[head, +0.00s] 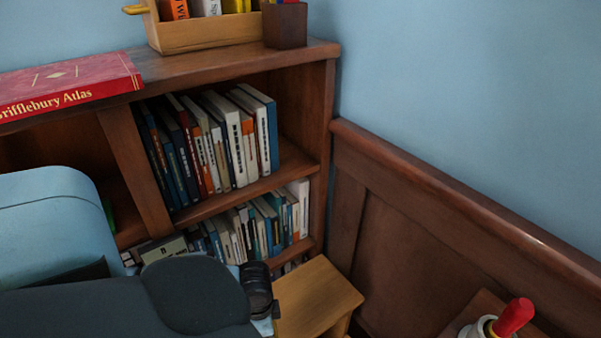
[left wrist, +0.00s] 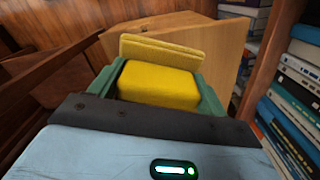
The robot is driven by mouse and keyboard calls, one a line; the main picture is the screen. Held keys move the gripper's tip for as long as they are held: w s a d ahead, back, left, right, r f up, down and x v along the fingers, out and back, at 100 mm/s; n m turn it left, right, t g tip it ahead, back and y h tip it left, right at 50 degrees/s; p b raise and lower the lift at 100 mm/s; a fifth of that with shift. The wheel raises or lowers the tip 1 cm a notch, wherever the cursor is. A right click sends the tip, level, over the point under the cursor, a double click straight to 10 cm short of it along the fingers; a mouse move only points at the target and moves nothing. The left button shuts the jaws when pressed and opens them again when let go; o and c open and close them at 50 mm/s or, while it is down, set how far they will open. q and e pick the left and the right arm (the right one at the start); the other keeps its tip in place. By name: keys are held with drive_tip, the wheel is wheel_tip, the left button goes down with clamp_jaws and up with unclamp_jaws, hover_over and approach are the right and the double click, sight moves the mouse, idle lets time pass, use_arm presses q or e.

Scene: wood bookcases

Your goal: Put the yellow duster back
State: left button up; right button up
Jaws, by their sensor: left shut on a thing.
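The yellow duster (left wrist: 160,84) shows in the left wrist view as a thick yellow block with a flat, paler yellow strip (left wrist: 158,53) just beyond it. I cannot tell whether the strip is part of the duster. My left gripper (left wrist: 157,90) is shut on the duster, with a green finger on each side of it. In the head view my own left arm fills the lower left, and the duster and left fingertips are hidden. My right gripper is in neither view.
A small wooden stool (head: 317,297) stands before the bookcase (head: 328,150); light wood (left wrist: 215,38) lies beyond the duster. A red atlas (head: 68,88), wooden caddy (head: 215,34) and dark cup (head: 285,25) top the bookcase. A red-handled object (head: 513,317) is lower right.

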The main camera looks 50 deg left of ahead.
use_arm(q)
drive_tip(key=w+a+b, duration=0.1)
drive_tip(key=w, duration=0.3)
drive_tip(key=w+a+f, duration=0.1)
drive_tip(key=w, duration=0.3)
drive_tip(key=w+a+b, duration=0.1)
drive_tip(key=w, duration=0.4)
drive_tip(key=shift+f+b, duration=0.2)
drive_tip(key=shift+b, duration=0.1)
drive_tip(key=shift+w, duration=0.25)
drive_tip(key=shift+w+a, duration=0.15)
drive_tip(key=shift+w, duration=0.1)
wheel_tip(320, 180, down, 4)
drive_tip(key=shift+w+r+b, duration=0.15)
drive_tip(key=shift+r+b, duration=0.1)
drive_tip(key=shift+b, duration=0.45)
drive_tip(key=shift+f, duration=0.1)
drive_tip(key=o, duration=1)
drive_tip(key=shift+c, duration=0.2)
